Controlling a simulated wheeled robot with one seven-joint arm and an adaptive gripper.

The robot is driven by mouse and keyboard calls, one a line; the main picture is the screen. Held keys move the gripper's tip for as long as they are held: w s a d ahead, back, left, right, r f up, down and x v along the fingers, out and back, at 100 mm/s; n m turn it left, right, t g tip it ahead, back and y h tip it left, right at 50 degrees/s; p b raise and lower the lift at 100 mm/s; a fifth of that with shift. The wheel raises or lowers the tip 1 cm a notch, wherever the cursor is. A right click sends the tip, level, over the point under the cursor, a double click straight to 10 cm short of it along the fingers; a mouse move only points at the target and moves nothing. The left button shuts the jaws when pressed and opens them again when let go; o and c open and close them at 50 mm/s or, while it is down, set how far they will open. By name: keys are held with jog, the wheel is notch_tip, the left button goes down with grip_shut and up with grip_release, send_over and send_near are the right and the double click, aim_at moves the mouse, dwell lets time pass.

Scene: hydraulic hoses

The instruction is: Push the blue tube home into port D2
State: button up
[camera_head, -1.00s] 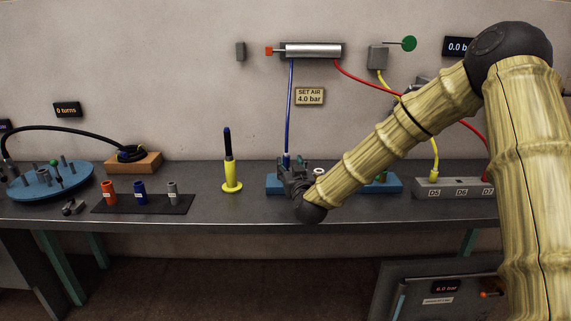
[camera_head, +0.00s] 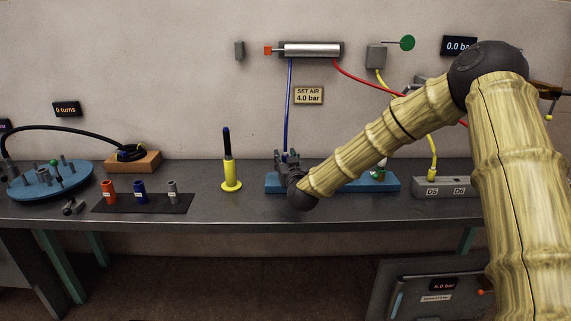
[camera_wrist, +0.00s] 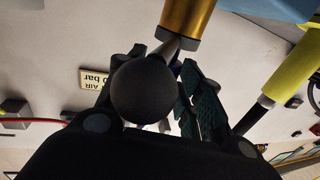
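The blue tube (camera_head: 288,105) hangs nearly straight down from the silver cylinder (camera_head: 311,49) on the wall. Its lower end reaches my gripper (camera_head: 288,157) above the left part of the blue block (camera_head: 341,181) on the bench. The fingers stand around or close beside the tube; I cannot tell whether they press on it. The wrist view shows the gripper (camera_wrist: 165,90) from behind, with a dark ball covering much of the space between the fingers. A brass fitting (camera_wrist: 187,18) is just beyond them. Port D2's label and the tube's tip are hidden.
A yellow stand (camera_head: 231,184) with a dark rod is left of the block. A grey block (camera_head: 447,187) marked D5 and D6 is to the right, with a yellow hose (camera_head: 433,150) plugged in. Bare bench lies between the yellow stand and the blue block.

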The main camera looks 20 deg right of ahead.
grip_shut()
jog(key=shift+r, duration=0.15)
notch_tip(320, 180, up, 9)
jog(key=shift+r, duration=0.1)
jog(key=shift+d+r, duration=0.2)
jog(key=shift+d, duration=0.1)
jog(key=s+d, duration=0.3)
jog(key=d, duration=0.7)
jog(key=shift+p, duration=0.4)
